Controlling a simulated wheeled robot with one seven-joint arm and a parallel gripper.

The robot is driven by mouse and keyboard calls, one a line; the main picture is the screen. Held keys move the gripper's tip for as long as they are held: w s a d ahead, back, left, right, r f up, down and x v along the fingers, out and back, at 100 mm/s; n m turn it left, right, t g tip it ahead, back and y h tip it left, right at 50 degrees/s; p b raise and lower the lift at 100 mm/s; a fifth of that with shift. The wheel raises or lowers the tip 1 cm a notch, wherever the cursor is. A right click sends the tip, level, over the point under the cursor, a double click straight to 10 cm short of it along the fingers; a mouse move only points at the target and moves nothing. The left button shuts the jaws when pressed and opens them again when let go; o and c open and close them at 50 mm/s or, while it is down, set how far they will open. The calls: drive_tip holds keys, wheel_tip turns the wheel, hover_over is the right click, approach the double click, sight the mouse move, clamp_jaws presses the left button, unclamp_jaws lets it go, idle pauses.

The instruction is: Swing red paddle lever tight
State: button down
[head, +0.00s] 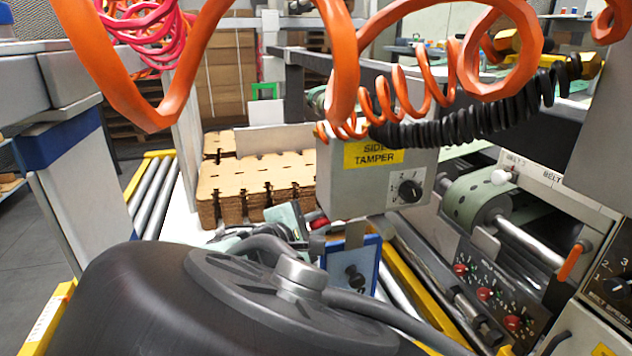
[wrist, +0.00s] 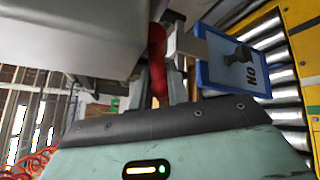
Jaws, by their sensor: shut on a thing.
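The red paddle lever (wrist: 157,58) stands between the two grey fingers of my gripper (wrist: 162,84) in the wrist view, and the fingers are shut on it. In the head view a small part of the red lever (head: 320,221) shows below the grey side tamper box (head: 345,190). My gripper (head: 300,222) is there beside it, partly hidden behind my own arm. A light bracket runs from the lever to a blue-framed plate with a black knob (wrist: 208,72). The lever's pivot is not clearly visible.
The blue-framed plate also shows in the head view (head: 372,253). Stacked brown cardboard blanks (head: 255,185) lie behind the gripper. Orange coiled hoses (head: 405,95) and a black coiled cable (head: 470,125) hang in front. A yellow-edged roller conveyor (head: 150,190) is at left.

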drive_tip(key=shift+f, duration=0.1)
drive_tip(key=w+d+f+n+t+y+p, duration=0.1)
drive_tip(key=d+f+n+t, duration=0.3)
drive_tip(key=n+t, duration=1)
drive_tip(key=shift+w+d+f+n+y+p, duration=0.35)
drive_tip(key=shift+d+n, duration=0.35)
drive_tip(key=shift+n, duration=0.3)
drive_tip(key=shift+s+y, duration=0.1)
drive_tip(key=shift+y, duration=0.15)
drive_tip(key=c, duration=1.6)
unclamp_jaws()
drive_tip(key=shift+c, duration=0.2)
